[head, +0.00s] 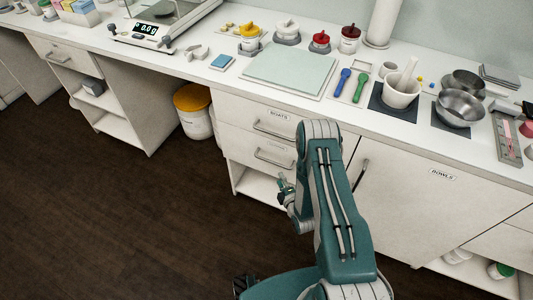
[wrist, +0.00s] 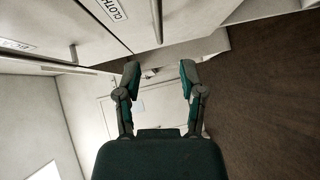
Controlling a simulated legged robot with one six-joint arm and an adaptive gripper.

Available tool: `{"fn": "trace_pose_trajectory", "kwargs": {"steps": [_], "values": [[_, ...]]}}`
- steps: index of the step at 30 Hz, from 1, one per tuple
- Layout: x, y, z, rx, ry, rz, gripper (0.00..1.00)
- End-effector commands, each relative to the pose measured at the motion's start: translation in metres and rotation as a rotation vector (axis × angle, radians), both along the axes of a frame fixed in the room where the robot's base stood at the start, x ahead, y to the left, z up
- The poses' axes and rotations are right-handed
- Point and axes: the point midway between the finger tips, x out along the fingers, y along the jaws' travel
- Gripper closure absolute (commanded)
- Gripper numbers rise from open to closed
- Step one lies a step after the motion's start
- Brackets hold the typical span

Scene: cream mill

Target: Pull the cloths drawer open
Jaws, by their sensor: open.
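The cloths drawer (wrist: 125,35) shows in the wrist view by its label (wrist: 112,9), partly cut off at the top edge. Its bar handle (wrist: 156,20) lies ahead of my fingertips, above them in the picture. My gripper (wrist: 160,70) is open, with nothing between its fingers, and apart from the handle. In the head view a drawer with a bar handle (head: 274,159) sits below the boats drawer (head: 235,108) and looks shut; its label is hidden or unreadable. My gripper (head: 285,188) shows there just below and right of that handle, partly hidden by my arm.
The counter above carries a scale (head: 147,30), a pale board (head: 288,70), a mortar (head: 399,92) and metal bowls (head: 460,107). A cupboard labelled bowls (head: 415,195) is right of my arm. A yellow-lidded bucket (head: 195,115) stands left of the drawers. The dark floor (head: 120,220) is clear.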

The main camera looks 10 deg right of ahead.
Motion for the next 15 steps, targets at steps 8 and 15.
{"fn": "trace_pose_trajectory", "kwargs": {"steps": [8, 15], "values": [[0.038, 0.006, -0.005, -0.001, -0.002, 0.001, 0.49], [0.080, 0.015, -0.012, -0.001, -0.001, 0.001, 0.49]]}}
